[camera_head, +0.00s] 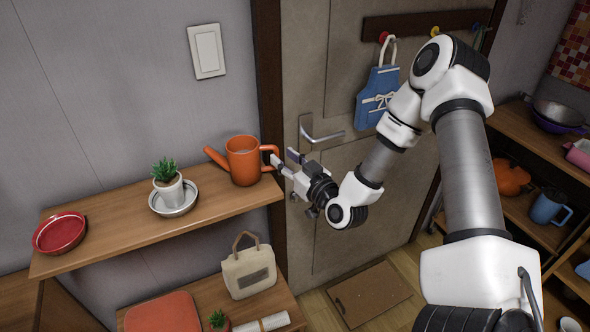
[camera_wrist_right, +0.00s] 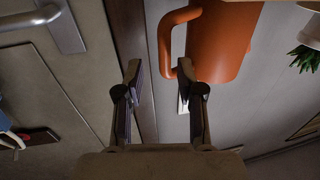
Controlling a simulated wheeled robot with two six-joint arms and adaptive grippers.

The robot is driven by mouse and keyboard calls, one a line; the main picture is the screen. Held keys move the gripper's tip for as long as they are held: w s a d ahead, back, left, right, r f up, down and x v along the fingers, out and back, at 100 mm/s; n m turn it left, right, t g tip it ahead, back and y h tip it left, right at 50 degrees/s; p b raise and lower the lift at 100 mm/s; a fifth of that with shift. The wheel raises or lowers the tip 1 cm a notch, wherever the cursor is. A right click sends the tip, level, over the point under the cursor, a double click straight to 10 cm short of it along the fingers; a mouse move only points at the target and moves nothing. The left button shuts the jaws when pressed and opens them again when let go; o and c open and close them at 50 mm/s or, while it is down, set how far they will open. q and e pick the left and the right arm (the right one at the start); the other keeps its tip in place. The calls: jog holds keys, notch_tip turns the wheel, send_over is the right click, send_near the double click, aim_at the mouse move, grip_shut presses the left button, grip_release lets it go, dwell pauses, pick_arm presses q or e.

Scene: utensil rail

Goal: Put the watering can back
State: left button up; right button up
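An orange watering can (camera_head: 243,163) stands upright at the right end of the upper wooden shelf (camera_head: 110,232), its spout pointing left and its handle on the right. My right gripper (camera_head: 281,160) is just right of the can, by the handle. In the right wrist view my right gripper (camera_wrist_right: 159,75) has its fingers apart with nothing between them. The can (camera_wrist_right: 222,42) shows upside down there, and the lower end of its handle is close to the right-hand finger; whether they touch I cannot tell. My left gripper is out of view.
A potted succulent (camera_head: 167,185) on a saucer and a red bowl (camera_head: 60,233) share the shelf. A cloth bag (camera_head: 249,268) stands below. Behind my right arm are a door handle (camera_head: 320,136) and a hanging blue apron (camera_head: 377,95). A cabinet holding a blue mug (camera_head: 547,207) is at right.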

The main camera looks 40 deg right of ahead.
jog(key=s, duration=0.5)
jog(key=shift+a, duration=0.15)
